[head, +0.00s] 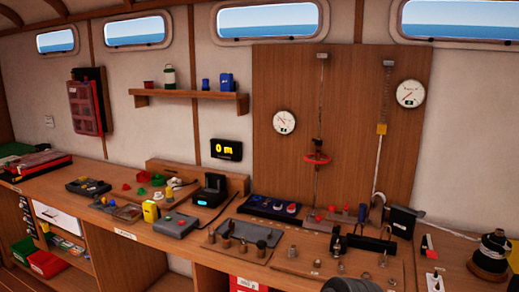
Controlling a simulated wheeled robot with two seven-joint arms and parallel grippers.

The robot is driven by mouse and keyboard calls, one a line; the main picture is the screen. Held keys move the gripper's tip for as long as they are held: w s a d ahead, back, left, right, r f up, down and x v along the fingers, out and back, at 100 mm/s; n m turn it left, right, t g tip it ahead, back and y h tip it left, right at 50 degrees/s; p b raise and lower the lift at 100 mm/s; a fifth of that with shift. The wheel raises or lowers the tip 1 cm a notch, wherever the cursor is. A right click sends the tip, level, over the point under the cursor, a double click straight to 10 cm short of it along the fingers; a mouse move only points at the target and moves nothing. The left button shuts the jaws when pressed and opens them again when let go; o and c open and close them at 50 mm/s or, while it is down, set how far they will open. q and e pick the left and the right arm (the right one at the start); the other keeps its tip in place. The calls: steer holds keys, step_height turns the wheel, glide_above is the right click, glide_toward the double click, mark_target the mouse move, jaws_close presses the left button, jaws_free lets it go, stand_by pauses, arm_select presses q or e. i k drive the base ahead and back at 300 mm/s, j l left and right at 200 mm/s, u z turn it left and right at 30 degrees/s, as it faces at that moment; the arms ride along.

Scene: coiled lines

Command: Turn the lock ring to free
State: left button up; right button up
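No part is clearly marked as the lock ring, and I cannot tell which one it is. A red ring (317,157) sits around the vertical line hanging in front of the wooden back panel (350,85). A black spool (492,257) wound with line stands upright at the right end of the bench, with a pale band low on it. Its small parts are too small to read. Neither of my grippers can be made out. A dark shape at the bottom edge, right of centre, is cut off and unclear.
The wooden bench (130,222) is crowded with small fittings. A grey tray (247,236) with cylindrical pieces lies mid-bench. A black box (403,222) stands left of the spool. Two round gauges (284,122) hang on the panel. A display (226,149) reads 0 m.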

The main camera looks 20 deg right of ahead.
mark_target(317, 142)
steer(key=i+j+z, duration=0.2)
steer(key=i+j, duration=0.9)
steer(key=i, duration=0.05)
